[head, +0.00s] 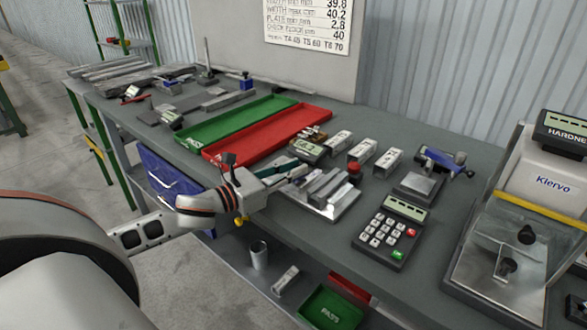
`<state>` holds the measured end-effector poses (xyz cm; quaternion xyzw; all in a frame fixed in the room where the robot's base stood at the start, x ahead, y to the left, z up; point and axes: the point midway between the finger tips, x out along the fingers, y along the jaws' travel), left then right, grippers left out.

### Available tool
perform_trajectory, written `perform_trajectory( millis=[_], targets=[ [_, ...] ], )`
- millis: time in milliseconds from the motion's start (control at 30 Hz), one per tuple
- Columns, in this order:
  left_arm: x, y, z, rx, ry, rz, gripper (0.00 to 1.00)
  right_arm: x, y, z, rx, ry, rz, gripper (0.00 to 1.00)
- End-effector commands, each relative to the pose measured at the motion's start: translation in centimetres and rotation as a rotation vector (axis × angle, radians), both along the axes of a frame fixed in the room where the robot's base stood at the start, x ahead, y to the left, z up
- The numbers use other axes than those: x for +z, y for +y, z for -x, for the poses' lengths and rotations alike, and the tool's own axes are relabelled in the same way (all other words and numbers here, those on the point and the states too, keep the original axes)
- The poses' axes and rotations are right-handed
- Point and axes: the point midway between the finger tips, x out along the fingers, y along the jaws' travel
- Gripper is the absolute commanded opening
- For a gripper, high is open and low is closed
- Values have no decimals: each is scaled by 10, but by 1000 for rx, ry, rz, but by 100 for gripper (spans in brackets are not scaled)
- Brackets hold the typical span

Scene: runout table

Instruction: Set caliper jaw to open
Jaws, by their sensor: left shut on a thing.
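My left gripper (283,174) reaches in from the left over the bench's front edge, at the near side of the caliper. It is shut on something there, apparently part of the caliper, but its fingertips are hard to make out. My right gripper is not in view.
Metal blocks on a plate (345,205) lie right of my left gripper. Behind are labelled white blocks (362,153). A keypad (389,233) and a hardness tester (520,225) stand right. Green (200,133) and red (215,153) trays lie left. A poster board stands behind.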

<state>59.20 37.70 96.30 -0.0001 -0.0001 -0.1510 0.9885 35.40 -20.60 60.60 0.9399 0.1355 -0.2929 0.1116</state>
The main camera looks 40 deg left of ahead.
Motion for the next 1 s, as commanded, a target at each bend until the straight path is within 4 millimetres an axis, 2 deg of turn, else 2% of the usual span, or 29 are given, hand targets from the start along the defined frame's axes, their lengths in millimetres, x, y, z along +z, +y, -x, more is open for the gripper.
perform_trajectory(
  millis=[233,567,600,633,1000],
  targets=[
    [-1,29,-2,3,2,-2,0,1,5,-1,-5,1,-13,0],
    [0,33,-3,5,-1,-2,0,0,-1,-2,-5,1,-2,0],
    [0,34,-3,5,-1,-3,24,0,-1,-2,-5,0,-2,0],
    [0,34,-3,6,-1,-3,31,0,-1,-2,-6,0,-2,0],
    [0,32,-2,1,1,0,33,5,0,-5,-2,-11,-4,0]
  ],
)
